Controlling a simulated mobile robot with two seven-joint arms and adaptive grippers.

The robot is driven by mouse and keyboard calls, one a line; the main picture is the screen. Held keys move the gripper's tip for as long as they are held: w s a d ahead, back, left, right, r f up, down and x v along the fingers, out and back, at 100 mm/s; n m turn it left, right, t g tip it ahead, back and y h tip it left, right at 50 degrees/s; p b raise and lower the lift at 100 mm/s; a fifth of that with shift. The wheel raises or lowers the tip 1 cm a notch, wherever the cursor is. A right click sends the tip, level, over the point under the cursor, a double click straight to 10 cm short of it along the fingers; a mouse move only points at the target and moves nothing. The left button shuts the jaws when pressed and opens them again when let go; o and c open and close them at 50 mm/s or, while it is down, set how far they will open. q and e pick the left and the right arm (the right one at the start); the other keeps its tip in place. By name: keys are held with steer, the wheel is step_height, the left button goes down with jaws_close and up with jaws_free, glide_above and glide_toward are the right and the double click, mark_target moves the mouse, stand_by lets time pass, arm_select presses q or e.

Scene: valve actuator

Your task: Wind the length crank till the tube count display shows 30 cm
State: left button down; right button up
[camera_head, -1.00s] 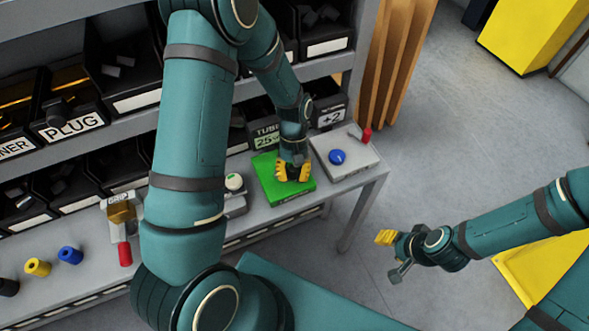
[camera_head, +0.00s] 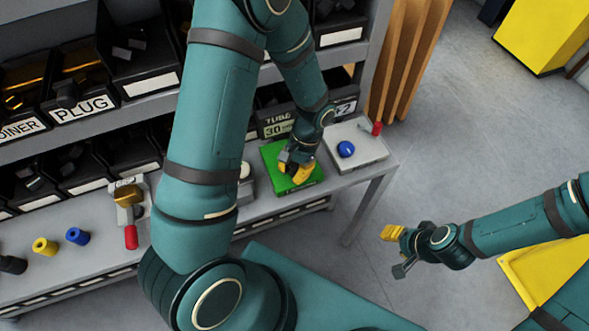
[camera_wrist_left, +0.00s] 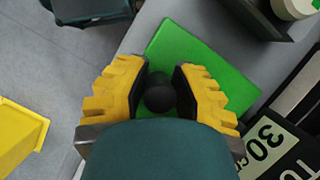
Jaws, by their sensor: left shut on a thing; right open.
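The tube count display (camera_head: 275,130) stands behind the green crank unit (camera_head: 310,183) and reads 30; it also shows in the left wrist view (camera_wrist_left: 264,138). My left gripper (camera_head: 292,172) is over the green unit. In the left wrist view its yellow fingers are shut around a round black crank knob (camera_wrist_left: 160,98), with the green top (camera_wrist_left: 205,55) below. The rest of the crank is hidden by the gripper. My right gripper (camera_head: 393,233) is open and empty, over the floor to the right of the bench.
Right of the green unit is a grey box (camera_head: 368,153) with a blue knob (camera_head: 346,149) and a red-handled lever (camera_head: 376,129). A grip fixture (camera_head: 128,198), blue (camera_head: 77,236) and yellow (camera_head: 45,246) collars stand at left. Shelf bins fill the back.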

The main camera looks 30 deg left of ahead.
arm_select(q)
steer(key=shift+s, duration=0.1)
stand_by(0.4)
steer(key=c, duration=1)
jaws_free()
steer(key=shift+c, duration=0.2)
steer(key=v, duration=1.2)
steer(key=shift+d+f, duration=0.1)
